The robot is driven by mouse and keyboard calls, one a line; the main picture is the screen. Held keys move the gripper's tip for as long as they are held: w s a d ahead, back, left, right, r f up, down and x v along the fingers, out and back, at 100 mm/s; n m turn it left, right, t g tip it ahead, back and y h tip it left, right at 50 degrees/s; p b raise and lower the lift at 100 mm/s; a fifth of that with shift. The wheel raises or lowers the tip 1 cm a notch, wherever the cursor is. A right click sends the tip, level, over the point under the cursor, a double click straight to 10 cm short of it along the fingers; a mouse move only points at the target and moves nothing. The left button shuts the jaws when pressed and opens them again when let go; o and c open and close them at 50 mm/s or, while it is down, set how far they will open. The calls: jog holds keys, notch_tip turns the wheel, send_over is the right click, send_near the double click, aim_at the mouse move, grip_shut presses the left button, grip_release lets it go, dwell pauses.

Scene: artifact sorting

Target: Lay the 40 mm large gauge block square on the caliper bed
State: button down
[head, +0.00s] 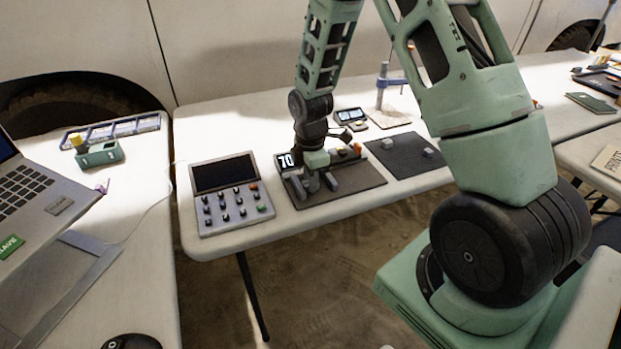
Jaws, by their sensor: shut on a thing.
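My gripper (314,184) points down low over the front-left part of a dark mat (352,186) on the middle table. Its fingers are shut on a small grey block, which they mostly hide; I cannot read its size or tell whether it touches the mat. Several small pieces (347,154) lie along the mat's back edge behind the gripper. Another small grey block (428,153) lies on a second dark mat (391,158) to the right. I cannot make out for certain which surface is the caliper bed.
A keypad console with a dark screen (224,176) stands left of the mat. A blue-and-grey stand (382,85) and a small display (350,115) are behind. The left table holds a laptop (32,187) and a green holder (99,154). My arm covers part of the right side.

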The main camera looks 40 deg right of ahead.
jog(key=c, duration=1.3)
grip_release()
jog(key=shift+f, duration=0.1)
jog(key=shift+o, duration=0.2)
notch_tip(320, 180, up, 12)
jog(key=s+a+r+m, duration=0.15)
jog(key=s+a, duration=0.25)
jog(key=a, duration=0.4)
jog(key=s+a+r+m, duration=0.1)
jog(key=s+a+r, duration=0.25)
jog(key=a, duration=0.45)
jog(key=s+a+r+m, duration=0.1)
jog(key=s+a, duration=0.3)
jog(key=s, duration=0.4)
jog(key=s+a+m, duration=0.3)
jog(key=s+a, duration=0.1)
jog(key=s, duration=0.4)
jog(key=shift+s+a+r+m+y+p, duration=0.2)
jog(key=shift+s+r+m+y+p, duration=0.1)
jog(key=shift+s+r+m, duration=0.1)
